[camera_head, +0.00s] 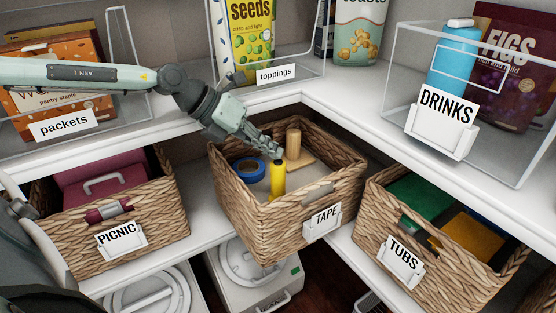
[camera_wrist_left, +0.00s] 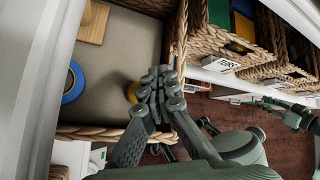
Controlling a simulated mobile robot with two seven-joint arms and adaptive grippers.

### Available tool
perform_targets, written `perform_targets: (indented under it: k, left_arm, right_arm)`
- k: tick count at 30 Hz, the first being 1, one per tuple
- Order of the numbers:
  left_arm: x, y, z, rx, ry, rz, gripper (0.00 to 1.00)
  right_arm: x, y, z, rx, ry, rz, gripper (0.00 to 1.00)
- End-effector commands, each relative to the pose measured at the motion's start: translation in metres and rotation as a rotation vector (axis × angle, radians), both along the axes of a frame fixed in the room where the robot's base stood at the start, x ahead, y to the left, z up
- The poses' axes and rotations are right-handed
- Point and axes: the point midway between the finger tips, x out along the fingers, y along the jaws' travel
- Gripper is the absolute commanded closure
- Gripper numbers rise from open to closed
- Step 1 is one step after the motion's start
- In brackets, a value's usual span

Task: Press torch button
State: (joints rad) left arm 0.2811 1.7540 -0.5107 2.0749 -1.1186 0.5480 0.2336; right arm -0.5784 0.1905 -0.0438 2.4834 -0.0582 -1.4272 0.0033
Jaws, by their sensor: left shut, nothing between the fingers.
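The yellow torch (camera_head: 277,183) stands upright in the wicker TAPE basket (camera_head: 291,227), its dark top end facing up. My left gripper (camera_head: 277,154) is shut and empty, pointing down at the torch's top end, very close to it. I cannot tell whether they touch. In the left wrist view the shut fingers (camera_wrist_left: 161,80) cover most of the torch, and only a yellow edge (camera_wrist_left: 132,92) shows beside them. The button is hidden. Grey-green parts at the right of the left wrist view may be my right gripper (camera_wrist_left: 290,112). Its fingers are too unclear to judge.
A blue tape roll (camera_head: 248,170) and a wooden holder (camera_head: 294,150) share the basket. The PICNIC basket (camera_head: 158,220) stands left and the TUBS basket (camera_head: 440,269) right. The upper shelf edge (camera_head: 290,100) runs close behind my left gripper, with clear bins above it.

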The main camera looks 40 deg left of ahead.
Motion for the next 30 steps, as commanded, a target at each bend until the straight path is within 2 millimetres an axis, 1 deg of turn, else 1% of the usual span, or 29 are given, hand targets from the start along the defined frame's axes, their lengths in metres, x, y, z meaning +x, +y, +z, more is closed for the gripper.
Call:
perform_targets:
  k: [4, 14, 17, 30]
  left_arm:
    - [0.0, 0.001, 0.006, 0.001, 0.001, 0.0, 1.0]
    - [0.0, 0.001, 0.008, 0.001, 0.0, 0.0, 1.0]
    - [0.0, 0.001, 0.015, 0.002, -0.002, 0.0, 1.0]
    - [0.0, 0.001, 0.059, 0.002, -0.002, 0.0, 1.0]
  right_arm:
    - [0.0, 0.0, 0.003, 0.0, 0.0, 0.0, 0.6]
    - [0.0, 0.0, 0.004, 0.0, 0.0, 0.0, 0.6]
    - [0.0, 0.0, 0.008, 0.0, 0.0, 0.0, 0.6]
    - [0.0, 0.0, 0.032, 0.0, 0.0, 0.0, 0.6]
